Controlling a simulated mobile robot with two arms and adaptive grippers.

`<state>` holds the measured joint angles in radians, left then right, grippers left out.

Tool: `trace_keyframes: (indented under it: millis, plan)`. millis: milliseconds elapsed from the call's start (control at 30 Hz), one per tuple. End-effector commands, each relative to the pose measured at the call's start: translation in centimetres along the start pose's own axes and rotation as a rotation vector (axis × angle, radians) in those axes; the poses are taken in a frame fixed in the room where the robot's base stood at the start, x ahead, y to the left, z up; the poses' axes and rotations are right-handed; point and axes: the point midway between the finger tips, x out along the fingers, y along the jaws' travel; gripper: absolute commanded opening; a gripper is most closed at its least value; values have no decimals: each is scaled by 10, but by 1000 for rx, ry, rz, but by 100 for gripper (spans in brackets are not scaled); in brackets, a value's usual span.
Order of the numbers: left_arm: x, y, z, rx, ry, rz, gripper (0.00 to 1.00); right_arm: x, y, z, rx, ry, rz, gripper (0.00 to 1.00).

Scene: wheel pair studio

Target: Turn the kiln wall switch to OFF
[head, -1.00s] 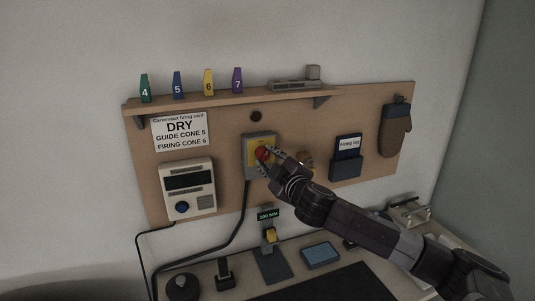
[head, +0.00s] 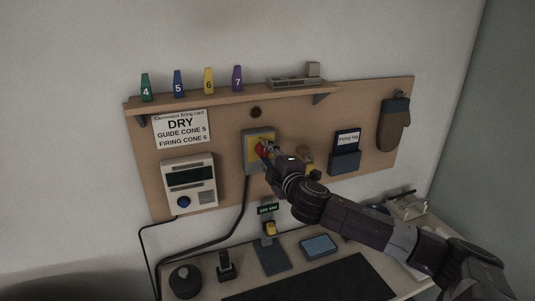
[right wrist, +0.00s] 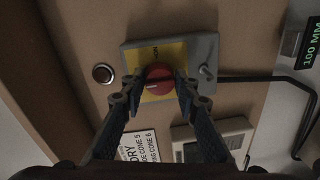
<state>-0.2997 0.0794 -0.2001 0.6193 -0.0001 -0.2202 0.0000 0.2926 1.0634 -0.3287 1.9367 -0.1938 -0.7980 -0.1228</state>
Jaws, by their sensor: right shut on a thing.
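The kiln wall switch is a grey box with a yellow plate (head: 251,139) and a red rotary knob (head: 262,148), mounted on the wooden wall board. In the right wrist view the yellow plate (right wrist: 172,51) surrounds the red knob (right wrist: 158,78), which has a pale mark on its face. My right gripper (head: 266,151) is at the switch. In the right wrist view its two fingers (right wrist: 158,88) are shut on the knob, one on each side. An "ON" label shows on the plate; other lettering is hidden or unreadable. My left gripper is not in view.
A controller box (head: 190,184) with a dark display hangs left of the switch. A firing log holder (head: 345,161) and a mitt (head: 393,128) hang to the right. A shelf (head: 230,96) with numbered cones is above. Below, a desk holds a gauge stand (head: 270,230) and a blue sponge-like block (head: 319,245).

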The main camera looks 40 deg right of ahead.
Motion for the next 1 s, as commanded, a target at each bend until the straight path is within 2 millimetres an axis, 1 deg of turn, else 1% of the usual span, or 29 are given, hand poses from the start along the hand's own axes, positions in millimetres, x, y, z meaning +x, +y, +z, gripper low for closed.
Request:
trace_keyframes:
  millis: [267,300,433,767,867,1000]
  plan:
    - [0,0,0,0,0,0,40,0,0,0,-3,0,1,4]
    - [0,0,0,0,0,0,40,0,0,0,-3,0,1,31]
    - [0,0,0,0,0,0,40,0,0,0,-2,0,1,45]
    - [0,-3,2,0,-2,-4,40,-1,0,0,-1,0,0,46]
    - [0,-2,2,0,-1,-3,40,-7,-1,1,-2,0,-2,46]
    - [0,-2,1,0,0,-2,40,-24,-2,1,-4,1,-3,46]
